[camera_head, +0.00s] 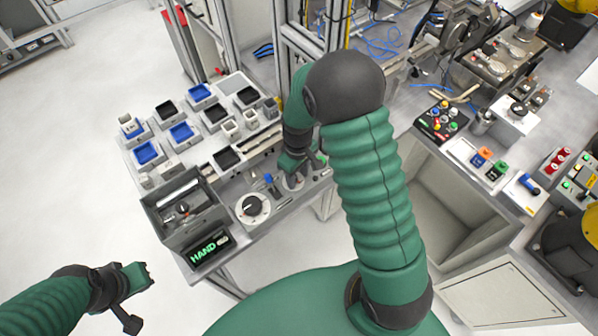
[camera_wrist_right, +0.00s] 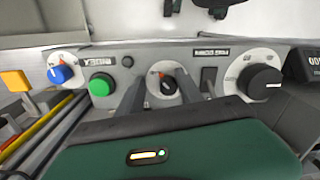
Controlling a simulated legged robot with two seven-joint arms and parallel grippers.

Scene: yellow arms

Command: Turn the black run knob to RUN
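The black run knob (camera_wrist_right: 168,86) sits on a pale round dial on the panel, with a small orange mark at its upper edge. My right gripper (camera_wrist_right: 166,82) has its two dark fingers on either side of this knob, apart, with a little room visible between fingers and knob. In the head view my right gripper (camera_head: 297,168) reaches down at the panel, and the arm and hand hide most of the knob. My left gripper (camera_head: 142,294) is open and empty over the floor at lower left.
Beside the run knob are a large black knob (camera_wrist_right: 265,82), a green button (camera_wrist_right: 101,84) and a blue knob (camera_wrist_right: 60,74). A display reading HAND (camera_head: 208,247) and an open grey box (camera_head: 165,215) stand left of the panel. Small blue and black trays (camera_head: 181,132) lie behind.

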